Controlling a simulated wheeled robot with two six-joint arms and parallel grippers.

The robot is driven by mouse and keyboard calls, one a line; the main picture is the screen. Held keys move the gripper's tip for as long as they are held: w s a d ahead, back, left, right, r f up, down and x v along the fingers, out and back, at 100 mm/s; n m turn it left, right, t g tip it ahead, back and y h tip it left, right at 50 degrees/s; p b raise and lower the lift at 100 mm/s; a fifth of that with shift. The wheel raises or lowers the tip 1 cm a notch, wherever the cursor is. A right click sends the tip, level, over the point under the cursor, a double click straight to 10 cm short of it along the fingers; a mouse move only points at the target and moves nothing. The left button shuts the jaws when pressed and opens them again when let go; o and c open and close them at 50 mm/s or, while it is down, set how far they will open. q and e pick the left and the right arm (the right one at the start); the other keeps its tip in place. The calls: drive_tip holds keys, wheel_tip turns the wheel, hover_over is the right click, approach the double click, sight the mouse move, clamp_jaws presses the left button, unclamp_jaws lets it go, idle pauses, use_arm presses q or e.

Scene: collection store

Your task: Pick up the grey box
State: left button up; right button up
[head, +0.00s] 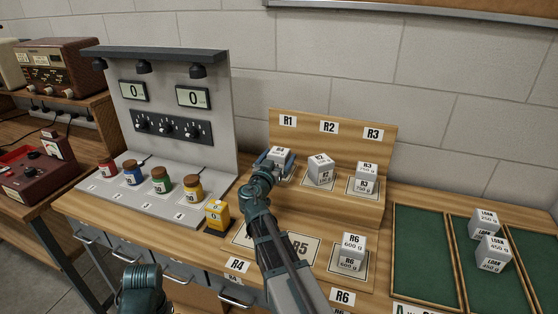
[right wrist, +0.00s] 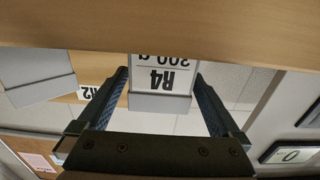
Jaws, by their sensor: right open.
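A small grey box with a white R4 label (head: 284,153) stands on the upper step of the wooden rack, below the R1 sign. My right gripper (head: 274,159) is at this box. In the right wrist view the R4 box (right wrist: 162,103) appears upside down between the two open fingers (right wrist: 162,95). The fingers lie close to its sides; I cannot tell whether they touch it. My left gripper's fingers are not visible.
Grey boxes marked LOAN (head: 490,250) sit on a green tray (head: 430,255) at the right. A yellow box (head: 217,215) and several coloured jars (head: 161,180) stand left of my right arm, before a grey panel with displays (head: 165,95). The R5 place (head: 300,247) looks empty.

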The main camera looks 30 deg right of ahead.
drive_tip(key=shift+w+d, duration=0.25)
drive_tip(key=shift+s, duration=0.1)
clamp_jaws()
drive_tip(key=shift+r, duration=0.1)
idle(0.3)
